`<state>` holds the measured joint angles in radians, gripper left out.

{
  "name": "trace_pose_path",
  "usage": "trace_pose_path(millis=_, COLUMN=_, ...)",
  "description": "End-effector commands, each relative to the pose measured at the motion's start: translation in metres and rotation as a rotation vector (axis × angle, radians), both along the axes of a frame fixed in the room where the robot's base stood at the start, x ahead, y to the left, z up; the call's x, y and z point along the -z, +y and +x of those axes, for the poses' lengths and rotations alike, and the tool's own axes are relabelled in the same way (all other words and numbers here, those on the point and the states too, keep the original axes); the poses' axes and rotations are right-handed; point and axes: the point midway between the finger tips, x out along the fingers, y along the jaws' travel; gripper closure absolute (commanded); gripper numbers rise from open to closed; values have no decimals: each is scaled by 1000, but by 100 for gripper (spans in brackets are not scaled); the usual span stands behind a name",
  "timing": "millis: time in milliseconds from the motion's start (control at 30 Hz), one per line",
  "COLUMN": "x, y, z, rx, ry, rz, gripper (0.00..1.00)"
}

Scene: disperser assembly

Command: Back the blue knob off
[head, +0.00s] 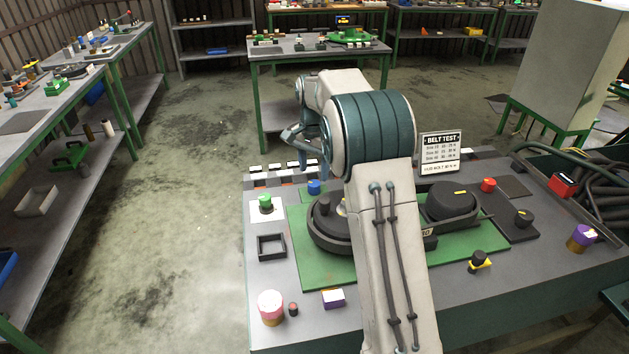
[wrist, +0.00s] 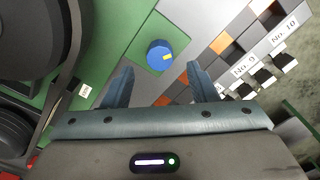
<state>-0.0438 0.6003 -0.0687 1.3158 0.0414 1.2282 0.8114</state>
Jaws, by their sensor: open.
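The blue knob (head: 314,187) stands at the back left of the near table, by the edge of the green board. In the head view my gripper (head: 299,148) hangs above and behind the knob, partly hidden by my own arm.
A green board (head: 317,263) carries a black belt assembly (head: 452,203). A green knob (head: 265,202) stands left of the blue one, a red knob (head: 488,184) at the right. A belt test sign (head: 440,152) stands at the back. Numbered slots (wrist: 262,72) line the table edge.

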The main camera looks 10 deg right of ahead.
Motion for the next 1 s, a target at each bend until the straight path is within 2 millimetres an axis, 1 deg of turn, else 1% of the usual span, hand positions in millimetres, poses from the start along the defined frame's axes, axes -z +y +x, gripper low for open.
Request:
trace_pose_path(millis=33, x=10, y=0, z=0, rx=0, ry=3, rz=0, gripper=47)
trace_pose_path(millis=100, x=21, y=0, z=-1, rx=0, ry=1, rz=0, gripper=47)
trace_pose_path(millis=200, x=35, y=0, z=0, rx=0, ry=2, rz=-1, gripper=47)
trace_pose_path(millis=300, x=43, y=0, z=0, rx=0, ry=-1, rz=-1, gripper=47)
trace_pose_path(millis=433, x=47, y=0, z=0, rx=0, ry=-1, rz=0, gripper=47)
trace_pose_path(millis=667, x=48, y=0, z=0, rx=0, ry=-1, rz=0, gripper=47)
trace_pose_path(millis=767, x=48, y=0, z=0, rx=0, ry=-1, rz=0, gripper=72)
trace_pose_path(millis=800, x=48, y=0, z=0, rx=-1, ry=-1, rz=0, gripper=83)
trace_pose_path(millis=833, x=48, y=0, z=0, rx=-1, ry=-1, rz=0, gripper=92)
trace_pose_path(millis=1000, x=48, y=0, z=0, rx=-3, ry=-1, rz=0, gripper=92)
